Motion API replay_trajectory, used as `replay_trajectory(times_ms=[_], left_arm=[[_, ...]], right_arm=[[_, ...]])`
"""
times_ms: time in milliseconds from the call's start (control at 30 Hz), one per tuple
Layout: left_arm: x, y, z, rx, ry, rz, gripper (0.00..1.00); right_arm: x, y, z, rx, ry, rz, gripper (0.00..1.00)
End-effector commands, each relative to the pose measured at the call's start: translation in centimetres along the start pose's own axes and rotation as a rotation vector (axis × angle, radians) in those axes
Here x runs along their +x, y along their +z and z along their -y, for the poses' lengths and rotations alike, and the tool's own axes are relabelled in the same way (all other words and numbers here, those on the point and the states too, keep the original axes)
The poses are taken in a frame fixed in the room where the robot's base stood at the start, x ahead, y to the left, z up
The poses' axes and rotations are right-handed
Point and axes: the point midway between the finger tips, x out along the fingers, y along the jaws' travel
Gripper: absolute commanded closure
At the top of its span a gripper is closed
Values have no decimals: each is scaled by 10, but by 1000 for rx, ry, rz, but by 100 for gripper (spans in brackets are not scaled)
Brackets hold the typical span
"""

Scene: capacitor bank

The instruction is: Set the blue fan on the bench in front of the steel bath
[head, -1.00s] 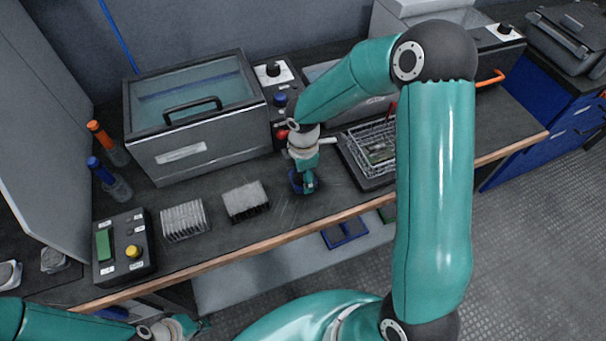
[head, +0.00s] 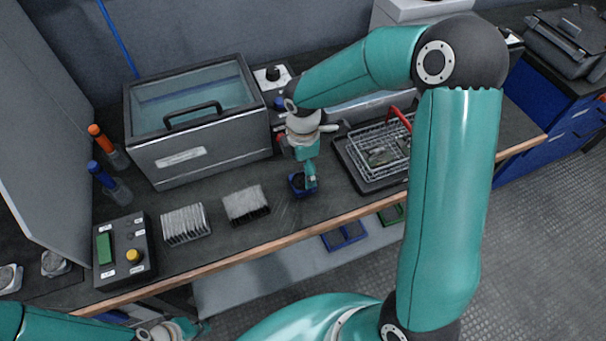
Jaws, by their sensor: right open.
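The blue fan (head: 297,186), a small square blue-framed part, sits on the dark bench (head: 282,215), in front and to the right of the steel bath (head: 215,153) with its glass lid. My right gripper (head: 310,183) is open and points down at the fan's right side. One finger overlaps the fan in the picture; I cannot tell whether it touches. My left gripper (head: 193,329) is low at the bottom edge, apart from the bench items. It is small and partly cut off, so its jaws are unclear.
Two finned heat sinks (head: 184,223) (head: 245,204) stand left of the fan. A control box (head: 124,250) is further left. A wire basket (head: 380,146) on a dark tray is to the right. Bottles (head: 113,185) stand at the bath's left. The wooden front edge (head: 270,239) is close.

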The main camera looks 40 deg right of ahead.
Motion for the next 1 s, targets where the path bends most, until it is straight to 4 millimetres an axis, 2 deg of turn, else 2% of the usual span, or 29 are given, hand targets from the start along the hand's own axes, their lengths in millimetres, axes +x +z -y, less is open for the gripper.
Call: replay_trajectory(times_ms=[33,100,333,500,1000], left_arm=[[-2,0,-1,0,0,0,100],[-2,0,-1,0,0,0,100],[-4,0,-1,0,0,0,100],[-4,0,-1,0,0,0,100],[-4,0,-1,0,0,0,100]], right_arm=[[-13,0,-1,-1,6,-1,13],[-27,0,-1,1,5,-1,13],[-57,0,0,0,2,0,13],[-64,0,0,-1,-1,0,13],[-64,0,0,-1,-1,0,13]])
